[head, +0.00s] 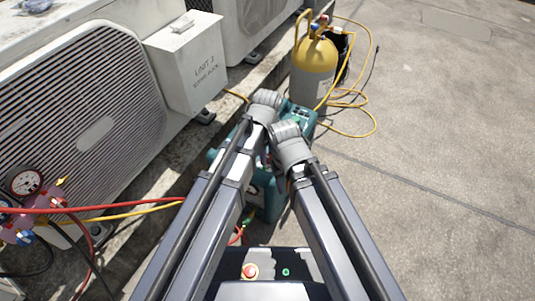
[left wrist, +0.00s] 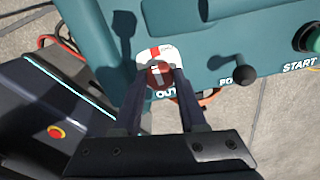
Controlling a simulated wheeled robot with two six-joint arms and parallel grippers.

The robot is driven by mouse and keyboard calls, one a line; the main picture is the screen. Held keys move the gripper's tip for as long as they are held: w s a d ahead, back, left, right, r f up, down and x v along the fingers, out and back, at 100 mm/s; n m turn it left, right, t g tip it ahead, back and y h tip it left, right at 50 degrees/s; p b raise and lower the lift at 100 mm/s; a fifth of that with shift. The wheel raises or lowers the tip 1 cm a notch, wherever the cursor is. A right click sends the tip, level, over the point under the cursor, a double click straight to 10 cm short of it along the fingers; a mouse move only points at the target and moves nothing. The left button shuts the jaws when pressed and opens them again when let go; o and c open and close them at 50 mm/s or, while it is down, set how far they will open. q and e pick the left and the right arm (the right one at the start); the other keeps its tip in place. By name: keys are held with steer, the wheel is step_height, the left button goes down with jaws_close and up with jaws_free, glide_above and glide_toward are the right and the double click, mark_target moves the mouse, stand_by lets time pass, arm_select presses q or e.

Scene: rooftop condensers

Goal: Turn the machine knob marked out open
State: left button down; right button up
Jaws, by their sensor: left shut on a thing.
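The teal machine (head: 272,205) stands on the ground in the head view, partly covered by my two arms. In the left wrist view its teal panel (left wrist: 205,50) shows a red-brown round knob (left wrist: 160,74) with a pale line across its face. A white plate (left wrist: 151,55) with a red mark lies behind the knob, and the letters OUT show partly beside it. My left gripper (left wrist: 160,78) is shut on this knob, one finger on each side. My right gripper is hidden behind the arm links in the head view.
A black knob (left wrist: 244,75) and a green START button (left wrist: 314,39) sit to the right on the panel. A yellow cylinder (head: 314,55) with yellow hoses stands behind the machine. Condenser units (head: 75,100) and a gauge set (head: 28,200) are at left. Open ground lies right.

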arm_select(q)
steer(key=n, duration=0.8)
steer(key=shift+n, duration=0.4)
steer(key=n, duration=0.4)
steer(key=shift+n, duration=1.7)
steer(key=shift+c, duration=2.3)
jaws_free()
steer(key=shift+r, duration=0.1)
